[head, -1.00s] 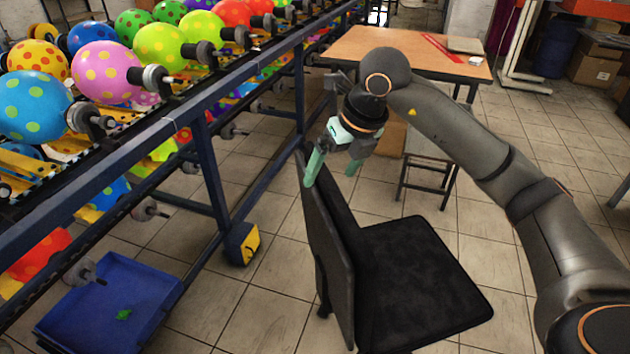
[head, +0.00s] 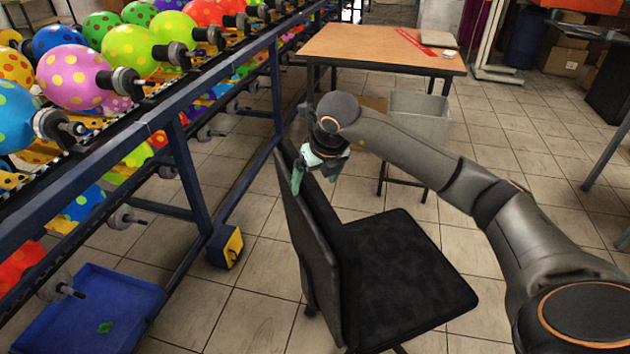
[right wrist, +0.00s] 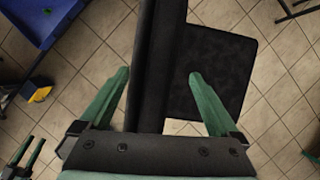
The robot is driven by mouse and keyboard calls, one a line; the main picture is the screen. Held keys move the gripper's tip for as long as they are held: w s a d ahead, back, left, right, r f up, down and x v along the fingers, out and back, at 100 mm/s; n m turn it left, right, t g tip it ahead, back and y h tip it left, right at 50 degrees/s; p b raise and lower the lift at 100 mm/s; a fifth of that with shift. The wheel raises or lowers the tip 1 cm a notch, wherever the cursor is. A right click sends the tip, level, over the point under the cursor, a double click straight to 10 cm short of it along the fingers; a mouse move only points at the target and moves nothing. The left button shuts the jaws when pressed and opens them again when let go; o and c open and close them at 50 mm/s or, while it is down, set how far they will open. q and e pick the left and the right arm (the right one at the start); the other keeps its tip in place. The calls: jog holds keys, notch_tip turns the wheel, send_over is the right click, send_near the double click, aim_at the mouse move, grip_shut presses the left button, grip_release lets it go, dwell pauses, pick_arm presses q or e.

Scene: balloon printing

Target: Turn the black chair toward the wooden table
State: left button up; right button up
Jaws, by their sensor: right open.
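The black chair (head: 400,270) stands in the middle foreground. Its thin backrest (head: 308,235) is on the left, facing the rack, and its seat extends right. The wooden table (head: 375,50) is at the back, beyond the chair. My right gripper (head: 316,178) is at the top of the backrest. In the right wrist view, its two green fingers (right wrist: 158,92) are open, one on each side of the backrest (right wrist: 152,65), with gaps visible. The seat (right wrist: 212,70) lies to the right there. The chair's base is mostly hidden. My left gripper does not show in the head view.
A blue-framed rack (head: 190,175) with balloons runs along the left, close to the backrest. A grey stool (head: 418,120) stands before the table. Tiled floor (head: 530,150) is open to the right.

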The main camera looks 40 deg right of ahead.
jog(key=shift+w+f, duration=0.1)
jog(key=shift+f, duration=0.1)
grip_shut()
dwell(0.7)
